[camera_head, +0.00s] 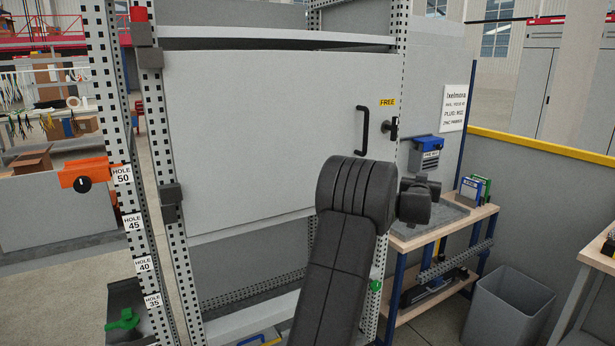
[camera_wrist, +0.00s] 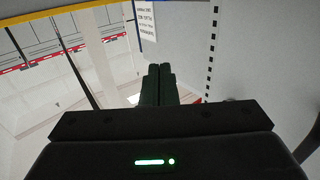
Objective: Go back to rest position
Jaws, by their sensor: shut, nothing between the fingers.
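My gripper (camera_wrist: 158,84) shows in the wrist view with its two dark fingers together and nothing between them. In the head view my dark arm rises from the bottom middle and bends right at its top; the gripper fingers cannot be made out there. The arm stands in front of the grey cabinet door (camera_head: 255,130), which has a black handle (camera_head: 362,130), a black latch (camera_head: 391,127) and a yellow FREE label (camera_head: 387,102). In the wrist view the gripper points towards the grey panel (camera_wrist: 187,50) with a white sign (camera_wrist: 146,18).
A workbench (camera_head: 440,232) with a blue-topped box (camera_head: 427,152) above it stands to the right of the arm. A grey bin (camera_head: 508,306) is on the floor. A perforated post with hole-number labels (camera_head: 133,222) and an orange block (camera_head: 85,174) stands at the left.

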